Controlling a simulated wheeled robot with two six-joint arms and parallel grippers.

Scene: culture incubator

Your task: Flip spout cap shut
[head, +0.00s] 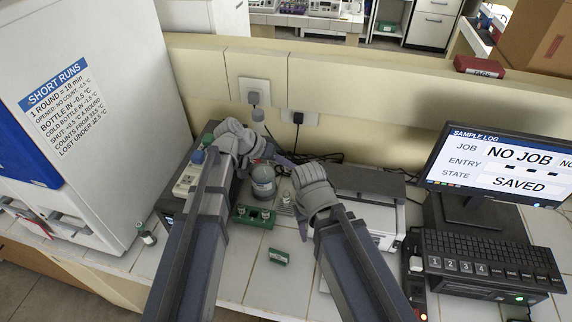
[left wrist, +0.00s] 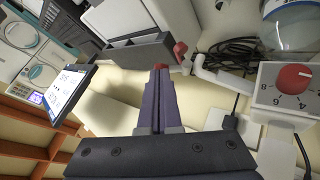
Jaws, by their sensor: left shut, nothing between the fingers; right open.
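A grey lidded container (head: 263,182) with a pale label stands between my two grippers in the head view. I cannot make out a spout cap on it for certain. My left gripper (head: 266,152) is above and behind the container, its fingers mostly hidden by the wrist. In the left wrist view its fingers (left wrist: 160,72) are shut together, with nothing seen between them. A small red piece (left wrist: 180,50) shows just beyond the fingertips; I cannot tell what it belongs to. My right gripper (head: 286,161) is to the right of the container, open, its fingertips small and partly hidden.
A green rack (head: 252,216) with small vials stands in front of the container, and a green block (head: 278,256) lies nearer. A dial device (head: 190,178) is at left, also showing its red knob (left wrist: 292,77). A white boxy device (head: 365,182) and monitor (head: 497,165) stand right.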

